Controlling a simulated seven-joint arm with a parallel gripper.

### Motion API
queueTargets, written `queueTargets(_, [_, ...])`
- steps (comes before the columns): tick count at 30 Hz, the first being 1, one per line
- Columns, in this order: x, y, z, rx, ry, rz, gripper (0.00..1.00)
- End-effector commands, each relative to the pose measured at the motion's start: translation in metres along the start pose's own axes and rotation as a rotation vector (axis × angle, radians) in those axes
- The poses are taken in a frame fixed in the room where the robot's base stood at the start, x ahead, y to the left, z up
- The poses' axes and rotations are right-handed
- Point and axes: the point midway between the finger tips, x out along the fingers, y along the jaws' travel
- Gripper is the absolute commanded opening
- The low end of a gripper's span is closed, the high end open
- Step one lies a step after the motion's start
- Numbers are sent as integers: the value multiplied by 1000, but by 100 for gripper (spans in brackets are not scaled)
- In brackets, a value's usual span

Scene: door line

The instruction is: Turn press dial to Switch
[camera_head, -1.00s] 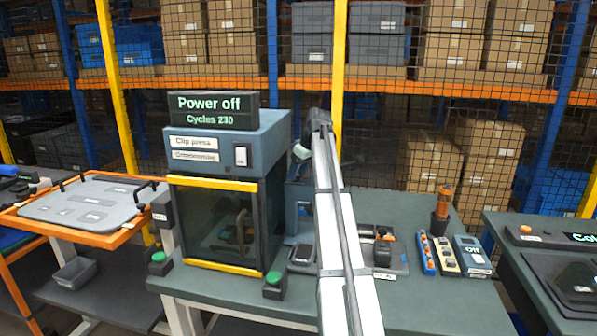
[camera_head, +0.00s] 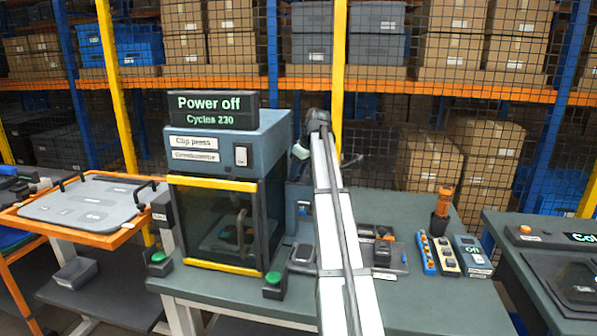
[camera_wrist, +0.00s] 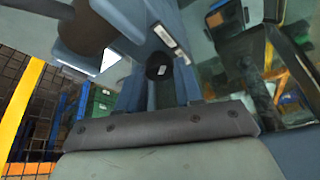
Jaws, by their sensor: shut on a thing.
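The clip press (camera_head: 222,140) stands on the bench, with a display (camera_head: 212,109) reading "Power off" and "Cycles 230". A light rocker-like switch (camera_head: 241,156) is on its upper front. In the wrist view, a round black dial (camera_wrist: 158,70) with a small white mark sits on the blue-grey press side, near a white label (camera_wrist: 165,36). My gripper (camera_wrist: 160,82) is shut on the dial, its fingers mostly hard to make out. In the head view my arm hides the dial and most of the gripper. The dial's setting cannot be read.
Green buttons (camera_head: 273,280) stand by the press. A dark tray of parts (camera_head: 384,250) and several small control boxes (camera_head: 447,257) are to the right on the bench. An orange-rimmed tray (camera_head: 85,205) is at left. Mesh fencing stands behind.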

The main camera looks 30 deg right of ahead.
Motion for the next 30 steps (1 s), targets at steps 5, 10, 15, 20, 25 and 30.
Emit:
queueTargets(5, [0,-2,0,104,1,44,5])
queueTargets(10, [0,-3,0,229,1,96,5])
queueTargets(15, [0,-4,-1,345,1,144,5])
queueTargets(20, [0,-5,-1,436,0,182,5])
queueTargets(25, [0,-5,-1,504,0,209,5])
queueTargets(30, [0,-5,-1,539,0,224,5])
